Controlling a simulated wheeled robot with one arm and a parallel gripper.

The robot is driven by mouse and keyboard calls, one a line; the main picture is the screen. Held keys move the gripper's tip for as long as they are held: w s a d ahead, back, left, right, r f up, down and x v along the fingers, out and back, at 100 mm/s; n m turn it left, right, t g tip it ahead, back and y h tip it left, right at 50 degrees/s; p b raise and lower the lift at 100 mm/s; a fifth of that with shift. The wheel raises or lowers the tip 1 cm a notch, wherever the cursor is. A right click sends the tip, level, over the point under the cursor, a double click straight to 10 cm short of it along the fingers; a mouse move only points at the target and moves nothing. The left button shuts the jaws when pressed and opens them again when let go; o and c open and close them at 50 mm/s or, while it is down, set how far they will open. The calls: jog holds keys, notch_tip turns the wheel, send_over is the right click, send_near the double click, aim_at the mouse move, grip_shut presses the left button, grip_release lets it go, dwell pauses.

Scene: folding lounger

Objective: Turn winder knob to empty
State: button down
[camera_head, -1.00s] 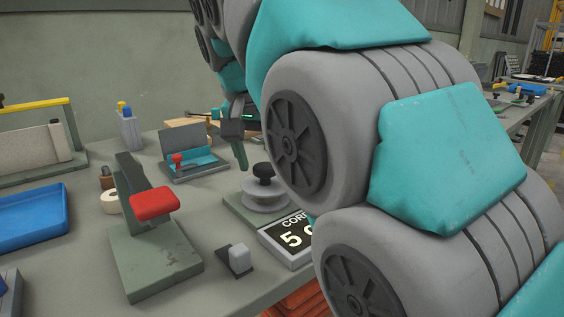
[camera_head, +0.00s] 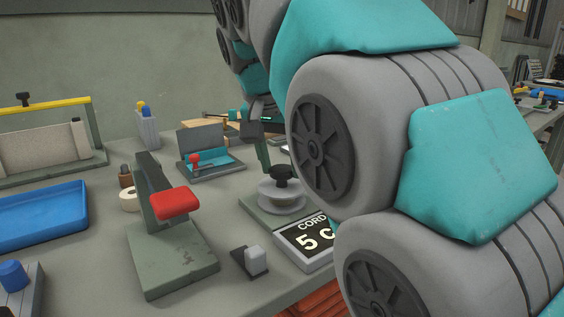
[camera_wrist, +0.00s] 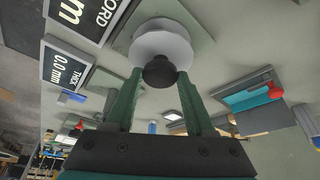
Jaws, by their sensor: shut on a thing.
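The winder knob (camera_head: 281,173) is a black knob on top of a pale round spool (camera_head: 284,196), which sits on a green base at the bench's front edge. In the wrist view the knob (camera_wrist: 159,73) lies between the green fingertips of my gripper (camera_wrist: 160,78), one finger on each side. My gripper is shut on it. In the head view one green finger (camera_head: 263,153) reaches down just behind the knob's left side; the other is hidden. A display (camera_head: 310,243) in front reads "CORD 5 c", its right part covered by my arm.
A green stand with a red pad (camera_head: 175,203) is left of the spool, with a small grey-white switch (camera_head: 256,260) nearer. A teal tray box with a red knob (camera_head: 196,161) is behind. A "THICK 0.0 mm" display (camera_wrist: 66,67) shows in the wrist view.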

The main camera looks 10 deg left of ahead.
jog(key=shift+n, duration=0.3)
jog(key=n+y, duration=0.1)
jog(key=n, duration=0.1)
jog(key=shift+d+n, duration=0.15)
jog(key=shift+n, duration=0.25)
jog(key=n+y, duration=0.2)
jog(key=n, duration=0.2)
jog(key=shift+w+d+n+g, duration=0.1)
jog(key=shift+n+g, duration=0.2)
jog(key=shift+g, duration=0.1)
jog(key=n, duration=0.2)
jog(key=n+g+y, duration=0.1)
jog(key=n, duration=0.1)
jog(key=shift+w+d+n+g, duration=0.1)
jog(key=shift+w+n+g, duration=0.05)
jog(key=shift+n+g, duration=0.15)
jog(key=shift+w+n+g+y, duration=0.1)
jog(key=shift+n+g+y, duration=0.4)
jog(key=shift+n, duration=1.4)
jog(key=shift+c, duration=1.4)
grip_release()
jog(key=shift+d+r, duration=0.1)
